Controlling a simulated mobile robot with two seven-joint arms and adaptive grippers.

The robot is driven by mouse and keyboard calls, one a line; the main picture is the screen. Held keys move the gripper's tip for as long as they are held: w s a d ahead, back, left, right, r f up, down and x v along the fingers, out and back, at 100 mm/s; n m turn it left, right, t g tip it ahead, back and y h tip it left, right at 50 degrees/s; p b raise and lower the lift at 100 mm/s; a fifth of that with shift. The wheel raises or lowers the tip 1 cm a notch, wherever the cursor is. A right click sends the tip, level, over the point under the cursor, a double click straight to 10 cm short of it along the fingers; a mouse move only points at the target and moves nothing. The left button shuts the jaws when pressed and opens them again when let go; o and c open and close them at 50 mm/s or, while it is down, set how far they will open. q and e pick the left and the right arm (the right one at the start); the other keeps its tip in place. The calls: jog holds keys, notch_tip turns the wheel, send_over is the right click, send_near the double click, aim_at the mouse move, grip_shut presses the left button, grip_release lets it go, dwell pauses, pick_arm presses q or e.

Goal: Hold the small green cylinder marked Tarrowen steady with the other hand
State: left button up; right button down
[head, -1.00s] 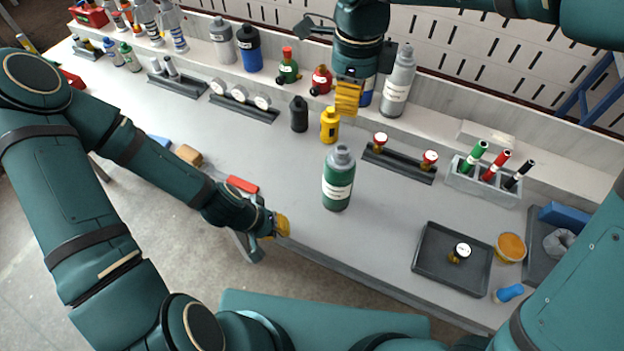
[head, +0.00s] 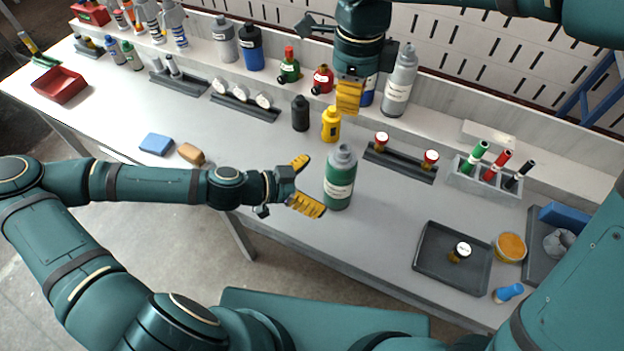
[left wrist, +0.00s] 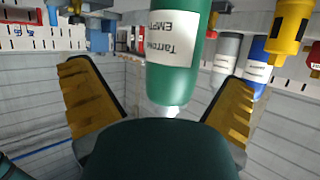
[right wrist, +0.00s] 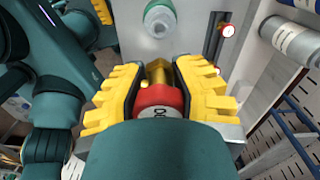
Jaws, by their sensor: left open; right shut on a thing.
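The small green cylinder (head: 340,180) stands upright on the bench, with a grey neck and a white label. In the left wrist view the cylinder (left wrist: 175,80) shows upside down, its label reading "Tarrow…" and "EMPTY". My left gripper (head: 306,184) is open just left of the cylinder, its fingers pointing at it, with a small gap visible. My right gripper (head: 348,98) is above the bench behind the cylinder. In the right wrist view it is shut on a red-capped brass fitting (right wrist: 160,97). The cylinder's grey top (right wrist: 159,20) shows beyond it.
A rack with two red-capped fittings (head: 400,160) lies right of the cylinder. A yellow bottle (head: 331,124) and a black bottle (head: 300,114) stand behind it. A dark tray (head: 430,262) is at the front right. The bench between cylinder and tray is clear.

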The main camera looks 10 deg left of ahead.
pick_arm(q)
jog(key=shift+w+a+f+n+t, duration=0.2)
jog(key=shift+w+f+n+t, duration=0.15)
jog(key=shift+w+n, duration=0.3)
jog(key=shift+y, duration=0.3)
jog(key=shift+x, duration=3.7)
jog(key=shift+a+f, duration=0.1)
jog(key=c, duration=1.2)
pick_arm(e)
notch_tip(320, 180, down, 8)
jog(key=shift+r, duration=0.15)
